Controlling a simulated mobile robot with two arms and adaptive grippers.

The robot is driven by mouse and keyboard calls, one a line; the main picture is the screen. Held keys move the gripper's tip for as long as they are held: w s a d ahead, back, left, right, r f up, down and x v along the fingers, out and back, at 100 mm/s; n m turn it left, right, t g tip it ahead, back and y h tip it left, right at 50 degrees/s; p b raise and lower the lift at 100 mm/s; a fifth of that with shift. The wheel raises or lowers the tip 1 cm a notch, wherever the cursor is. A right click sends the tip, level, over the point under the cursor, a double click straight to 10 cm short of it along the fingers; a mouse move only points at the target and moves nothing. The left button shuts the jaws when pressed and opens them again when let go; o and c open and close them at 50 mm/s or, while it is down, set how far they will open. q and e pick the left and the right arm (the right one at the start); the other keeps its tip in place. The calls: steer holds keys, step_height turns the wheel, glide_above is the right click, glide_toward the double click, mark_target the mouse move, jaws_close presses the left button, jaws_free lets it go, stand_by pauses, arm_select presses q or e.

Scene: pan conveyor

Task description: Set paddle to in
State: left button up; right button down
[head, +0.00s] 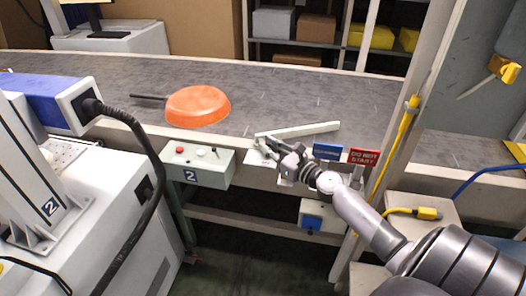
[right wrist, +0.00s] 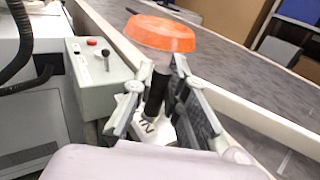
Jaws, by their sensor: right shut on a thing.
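The paddle (head: 310,129) is a pale bar lying at a slant over the near part of the conveyor belt. A black lever handle (right wrist: 157,92) shows in the right wrist view, with a white plate marked "IN" (right wrist: 152,130) below it. My right gripper (head: 268,149) is at the conveyor's near rail, beside the paddle's left end. In the right wrist view its fingers (right wrist: 156,82) stand on both sides of the handle, shut on it. The gripper hides most of the lever in the head view. My left gripper is out of view.
An orange pan (head: 198,106) lies upside down on the conveyor belt (head: 300,85), left of the paddle. A control box (head: 200,166) with buttons is left of my gripper. Blue and red signs (head: 363,157) and a post (head: 400,130) stand to the right.

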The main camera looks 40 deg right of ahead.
steer(key=shift+s+d+r, duration=0.1)
steer(key=shift+d+r, duration=0.05)
steer(key=shift+d, duration=0.65)
steer(key=c, duration=1.6)
jaws_free()
steer(key=shift+d, duration=0.15)
steer(key=shift+o, duration=0.2)
steer(key=shift+s+f, duration=0.2)
steer(key=shift+s, duration=0.05)
steer(key=s+d, duration=0.1)
steer(key=s, duration=1)
steer(key=shift+s, duration=0.2)
